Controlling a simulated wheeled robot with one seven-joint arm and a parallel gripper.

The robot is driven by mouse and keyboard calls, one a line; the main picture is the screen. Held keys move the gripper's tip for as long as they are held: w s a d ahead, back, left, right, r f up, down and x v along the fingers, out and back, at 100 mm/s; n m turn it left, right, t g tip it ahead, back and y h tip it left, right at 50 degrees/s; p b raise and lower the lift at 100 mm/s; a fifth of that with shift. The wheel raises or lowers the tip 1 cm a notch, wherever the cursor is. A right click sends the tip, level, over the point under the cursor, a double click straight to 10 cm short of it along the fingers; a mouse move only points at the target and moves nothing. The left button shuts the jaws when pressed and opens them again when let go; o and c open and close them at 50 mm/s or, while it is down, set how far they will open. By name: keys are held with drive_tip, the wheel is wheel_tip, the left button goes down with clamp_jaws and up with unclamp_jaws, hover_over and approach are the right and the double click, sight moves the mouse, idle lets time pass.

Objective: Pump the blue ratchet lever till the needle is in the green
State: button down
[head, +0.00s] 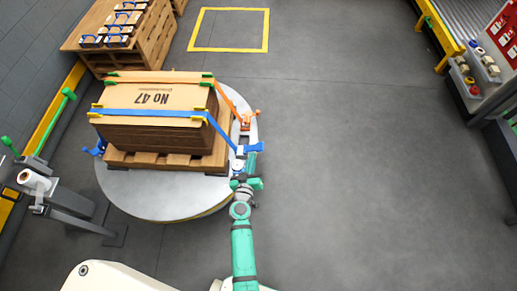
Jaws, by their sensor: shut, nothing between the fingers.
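A blue strap (150,112) runs over the stacked brown boards marked "No 47" (152,97) and slants down to the right. At its lower end the blue ratchet lever (256,147) sits at the right edge of the round grey turntable (160,203). A small pale round part, perhaps the gauge (237,163), is beside it; any needle or green zone is too small to read. My green gripper (250,168) is shut and empty, just below the blue lever. I cannot tell whether it touches the lever.
An orange strap (228,100) runs to an orange ratchet (246,118) behind the blue one. The stack rests on a wooden pallet (165,160). A post with a white roll (33,181) stands at left. Open floor (370,170) lies to the right.

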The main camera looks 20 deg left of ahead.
hover_over(258, 149)
drive_tip(key=s+a, duration=0.1)
drive_tip(key=f, duration=0.2)
drive_tip(key=shift+d+f, duration=0.4)
drive_tip(key=shift+f, duration=0.5)
drive_tip(key=shift+d+f, duration=0.4)
drive_tip(key=shift+f, duration=0.45)
drive_tip(key=shift+a+f, duration=0.1)
drive_tip(key=shift+a, duration=0.05)
